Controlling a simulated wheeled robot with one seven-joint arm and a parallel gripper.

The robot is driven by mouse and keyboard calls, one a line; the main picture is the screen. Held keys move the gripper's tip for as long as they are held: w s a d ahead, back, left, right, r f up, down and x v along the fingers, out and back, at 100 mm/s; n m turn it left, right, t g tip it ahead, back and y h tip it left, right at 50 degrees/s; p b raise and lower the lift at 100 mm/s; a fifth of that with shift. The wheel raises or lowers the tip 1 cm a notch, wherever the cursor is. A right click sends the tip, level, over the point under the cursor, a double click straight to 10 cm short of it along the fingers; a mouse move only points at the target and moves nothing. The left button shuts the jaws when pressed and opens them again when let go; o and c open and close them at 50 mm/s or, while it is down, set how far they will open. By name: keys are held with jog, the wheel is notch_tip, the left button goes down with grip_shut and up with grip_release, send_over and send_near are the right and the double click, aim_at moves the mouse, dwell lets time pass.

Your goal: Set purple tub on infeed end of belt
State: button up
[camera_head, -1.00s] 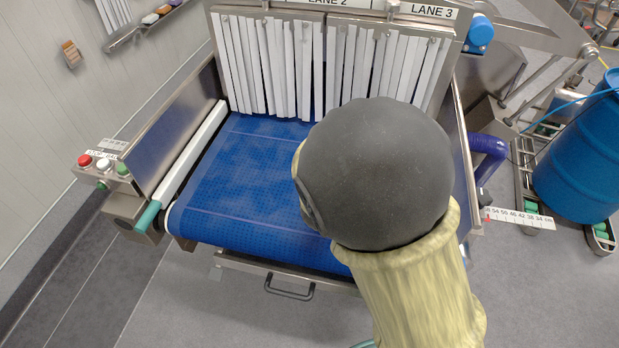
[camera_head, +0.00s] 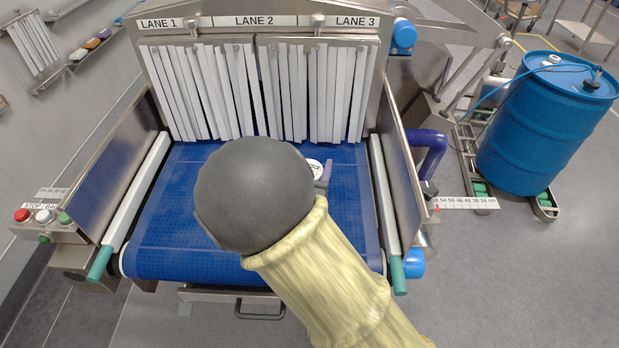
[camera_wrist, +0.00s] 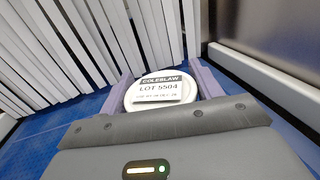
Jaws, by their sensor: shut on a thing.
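My gripper (camera_wrist: 160,74) is shut on a round tub with a white lid (camera_wrist: 161,92). The lid's label reads COLESLAW, LOT 5504. One lilac-grey finger stands on each side of the lid; the tub's own side is hidden, so I cannot tell its colour. In the head view the lid (camera_head: 315,168) and one finger show just past my dark arm joint. They appear over the right half of the blue belt (camera_head: 180,215), short of the strip curtain. I cannot tell whether the tub touches the belt.
White strip curtains (camera_head: 255,92) hang under a sign marked LANE 1, LANE 2, LANE 3 (camera_head: 255,21). Metal side walls flank the belt. A button box (camera_head: 45,222) is at left; a blue drum (camera_head: 548,125) stands at right. The belt's near left part looks bare.

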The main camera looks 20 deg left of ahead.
jog(key=shift+f, duration=2.05)
jog(key=shift+f, duration=0.1)
jog(key=shift+f, duration=0.1)
jog(key=o, duration=1.4)
jog(key=s+b, duration=0.2)
jog(key=s, duration=1)
jog(key=shift+r, duration=0.2)
